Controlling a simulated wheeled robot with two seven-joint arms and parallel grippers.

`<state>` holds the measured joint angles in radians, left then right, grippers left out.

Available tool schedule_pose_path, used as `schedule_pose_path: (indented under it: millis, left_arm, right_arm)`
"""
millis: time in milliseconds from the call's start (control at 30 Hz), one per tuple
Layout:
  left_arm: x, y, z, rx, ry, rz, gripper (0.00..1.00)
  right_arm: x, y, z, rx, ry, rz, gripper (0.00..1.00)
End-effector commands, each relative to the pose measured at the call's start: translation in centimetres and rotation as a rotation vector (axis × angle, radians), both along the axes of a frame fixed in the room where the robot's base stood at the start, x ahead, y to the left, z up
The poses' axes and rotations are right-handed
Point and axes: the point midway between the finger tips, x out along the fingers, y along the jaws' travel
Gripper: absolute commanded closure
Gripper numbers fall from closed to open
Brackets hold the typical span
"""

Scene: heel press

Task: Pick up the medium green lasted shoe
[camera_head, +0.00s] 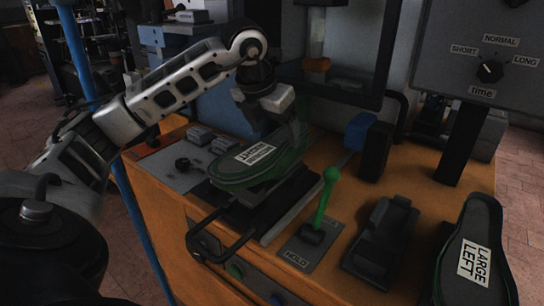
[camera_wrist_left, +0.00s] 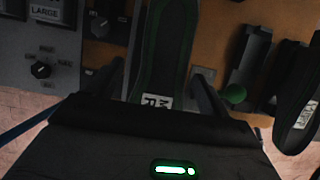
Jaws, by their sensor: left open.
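The green lasted shoe (camera_head: 232,172) lies sole up on the black sliding carrier at the front of the press, with a white label whose first word appears to read MEDIUM. It also shows in the left wrist view (camera_wrist_left: 166,48), where the label is partly cut off by the gripper body. My left gripper (camera_head: 272,112) is just above the shoe's far end, pointing down. In the left wrist view its open fingers (camera_wrist_left: 160,85) lie on either side of the shoe; I cannot tell whether they touch it. My right gripper is not in view.
A green-knobbed lever (camera_head: 326,195) marked HOLD stands right of the carrier. A black pedal-like block (camera_head: 381,240) and a shoe labelled LARGE LEFT (camera_head: 474,240) are further right. A control panel with a time dial (camera_head: 489,70) is at upper right.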

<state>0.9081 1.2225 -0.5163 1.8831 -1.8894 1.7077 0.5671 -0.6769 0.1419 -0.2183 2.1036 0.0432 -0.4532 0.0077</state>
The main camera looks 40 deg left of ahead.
Motion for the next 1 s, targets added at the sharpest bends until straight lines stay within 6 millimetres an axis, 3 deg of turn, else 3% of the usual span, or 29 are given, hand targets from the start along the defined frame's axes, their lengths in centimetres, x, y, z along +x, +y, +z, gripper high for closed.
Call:
schedule_pose_path:
  millis: [367, 667, 867, 900, 1000]
  left_arm:
    - [1.3, -0.2, -4.6, -0.002, 0.003, -0.001, 0.2]
    - [1.5, -0.1, -5.1, -0.001, 0.0, -0.001, 0.2]
    - [1.5, -0.1, -5.0, -0.001, 0.0, -0.001, 0.73]
    - [1.5, -0.1, -5.0, -0.001, 0.0, 0.0, 0.78]
    - [1.6, -0.1, -4.8, -0.001, -0.005, -0.001, 0.77]
  right_arm:
    - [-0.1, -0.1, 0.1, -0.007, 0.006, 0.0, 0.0]
    - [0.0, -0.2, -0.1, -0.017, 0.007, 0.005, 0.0]
    - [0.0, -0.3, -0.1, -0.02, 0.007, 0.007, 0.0]
    - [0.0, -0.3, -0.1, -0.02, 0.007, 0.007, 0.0]
    - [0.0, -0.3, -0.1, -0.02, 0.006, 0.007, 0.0]
